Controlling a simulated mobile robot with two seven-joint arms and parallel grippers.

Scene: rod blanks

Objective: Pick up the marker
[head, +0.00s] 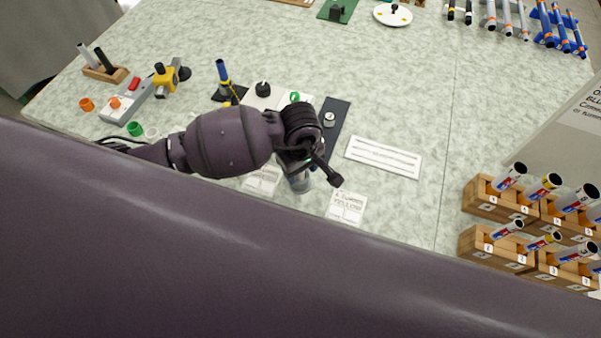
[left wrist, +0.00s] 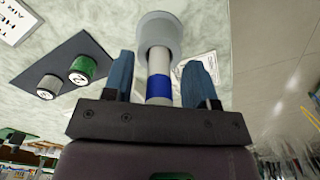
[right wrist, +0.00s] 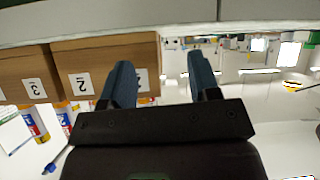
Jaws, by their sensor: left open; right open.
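A white marker with a blue band (left wrist: 159,82) stands with one end in a round grey cup (left wrist: 158,30) in the left wrist view. My left gripper (left wrist: 158,72) is open, with its blue fingers on either side of the marker; I cannot tell whether either finger touches it. In the head view the left gripper (head: 312,165) is over the cup (head: 300,183), and its wrist hides the marker. My right gripper (right wrist: 162,80) is open and empty in the right wrist view, in front of wooden numbered racks (right wrist: 105,65).
Printed cards (head: 347,205) lie close to the cup. A dark strip with knobs (head: 331,118) and a white lined plate (head: 384,157) lie beyond it. Wooden racks of labelled tubes (head: 490,196) stand at the right. The table is clear between plate and racks.

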